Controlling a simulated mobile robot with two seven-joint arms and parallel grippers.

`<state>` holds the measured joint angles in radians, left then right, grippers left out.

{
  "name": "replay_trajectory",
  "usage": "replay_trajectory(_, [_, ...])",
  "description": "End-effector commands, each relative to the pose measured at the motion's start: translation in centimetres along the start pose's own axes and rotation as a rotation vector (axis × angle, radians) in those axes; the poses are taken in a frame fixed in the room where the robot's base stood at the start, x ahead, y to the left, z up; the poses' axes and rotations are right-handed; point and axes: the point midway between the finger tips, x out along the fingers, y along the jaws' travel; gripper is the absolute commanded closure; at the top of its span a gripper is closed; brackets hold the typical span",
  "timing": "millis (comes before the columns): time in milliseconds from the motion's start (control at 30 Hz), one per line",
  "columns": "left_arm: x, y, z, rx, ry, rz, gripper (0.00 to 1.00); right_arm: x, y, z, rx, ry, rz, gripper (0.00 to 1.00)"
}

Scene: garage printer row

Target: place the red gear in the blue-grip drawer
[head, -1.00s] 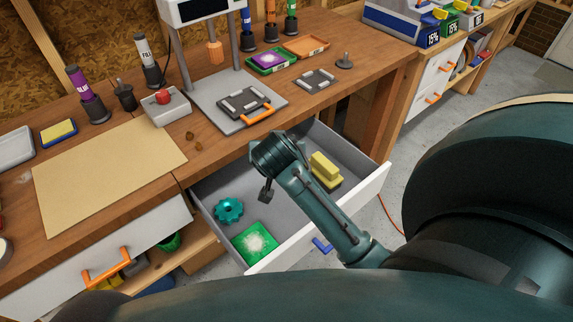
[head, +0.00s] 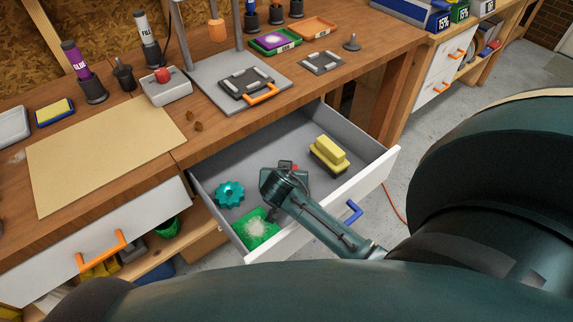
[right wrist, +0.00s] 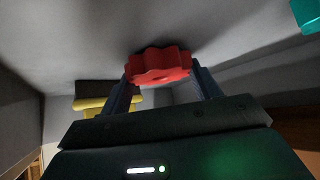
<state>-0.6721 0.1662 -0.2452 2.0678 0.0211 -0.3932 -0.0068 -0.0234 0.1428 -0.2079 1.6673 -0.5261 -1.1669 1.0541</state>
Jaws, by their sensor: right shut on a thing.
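The red gear (right wrist: 158,66) is between the two fingers of my right gripper (right wrist: 162,82) in the right wrist view, and the gripper is shut on it. In the head view my right gripper (head: 290,172) is down inside the open blue-grip drawer (head: 374,182), and only a small bit of the red gear (head: 285,165) shows beside it. Whether the gear touches the drawer floor I cannot tell. The drawer's blue grip (head: 353,212) is on its front. My left gripper is not in view.
The drawer also holds a teal gear (head: 229,194), a green box with white contents (head: 258,230) and a yellow block (head: 328,153). The workbench (head: 205,135) is above it. A closed drawer with an orange grip (head: 102,252) is at the left.

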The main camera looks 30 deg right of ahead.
Motion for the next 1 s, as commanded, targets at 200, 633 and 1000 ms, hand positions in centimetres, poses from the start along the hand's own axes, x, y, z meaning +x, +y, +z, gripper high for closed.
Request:
replay_trajectory(200, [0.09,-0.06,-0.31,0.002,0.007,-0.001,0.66,0.13,-0.03,0.06,0.001,0.002,-0.001,0.60])
replay_trajectory(633, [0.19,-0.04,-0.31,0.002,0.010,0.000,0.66,0.37,-0.01,0.31,0.001,0.001,-0.001,0.19])
replay_trajectory(1000, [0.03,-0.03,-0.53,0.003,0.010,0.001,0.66,-0.28,-0.04,0.06,0.001,0.000,-0.002,0.16])
